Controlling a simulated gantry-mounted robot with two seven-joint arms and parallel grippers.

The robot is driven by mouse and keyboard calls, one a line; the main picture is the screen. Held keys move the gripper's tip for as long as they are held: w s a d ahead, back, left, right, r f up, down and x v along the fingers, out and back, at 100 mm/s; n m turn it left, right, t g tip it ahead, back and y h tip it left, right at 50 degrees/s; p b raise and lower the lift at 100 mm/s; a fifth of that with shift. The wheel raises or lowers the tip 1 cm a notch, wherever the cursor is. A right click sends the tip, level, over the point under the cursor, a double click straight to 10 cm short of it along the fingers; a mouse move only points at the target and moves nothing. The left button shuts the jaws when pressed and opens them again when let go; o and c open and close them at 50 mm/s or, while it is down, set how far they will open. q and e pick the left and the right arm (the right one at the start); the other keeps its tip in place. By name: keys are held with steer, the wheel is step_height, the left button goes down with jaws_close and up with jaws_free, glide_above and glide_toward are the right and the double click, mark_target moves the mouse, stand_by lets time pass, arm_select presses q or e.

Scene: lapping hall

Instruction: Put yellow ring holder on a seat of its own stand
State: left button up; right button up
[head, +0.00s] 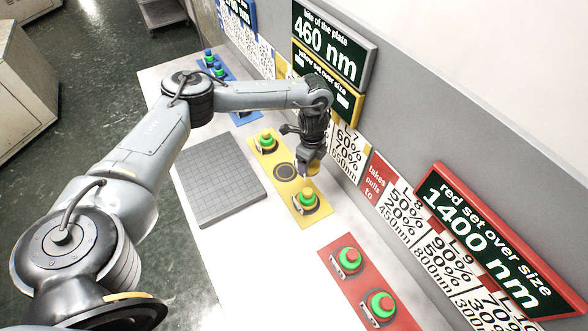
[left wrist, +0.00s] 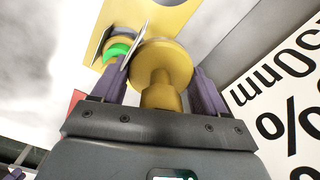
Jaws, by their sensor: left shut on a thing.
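My left gripper (head: 308,172) hangs beside and above the yellow stand (head: 256,131), on its wall side. In the left wrist view its purple fingers (left wrist: 160,90) are shut on the yellow ring holder (left wrist: 163,62), which has a knob and a broad disc. In the head view the gripper mostly hides it. The stand carries a holder with a green ring at its far end (head: 267,141) and another at its near end (head: 307,200). The dark round middle seat (head: 285,172) is empty. The stand also shows behind the held holder in the left wrist view (left wrist: 180,18).
A red stand (head: 336,257) with green-ringed holders lies nearer, and a blue stand (head: 229,82) farther off. A grey gridded plate (head: 220,178) lies left of the yellow stand. Sign boards (head: 335,50) line the wall close to my gripper.

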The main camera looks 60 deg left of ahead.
arm_select(q)
glide_above(285, 172)
step_height(285, 172, down, 6)
steer(key=shift+r+b, duration=0.1)
steer(key=shift+b, duration=0.25)
steer(key=shift+f+b, duration=0.3)
steer(key=shift+f, duration=1.75)
steer(key=shift+f, duration=0.15)
steer(key=o, duration=1.5)
steer(key=shift+c, duration=0.2)
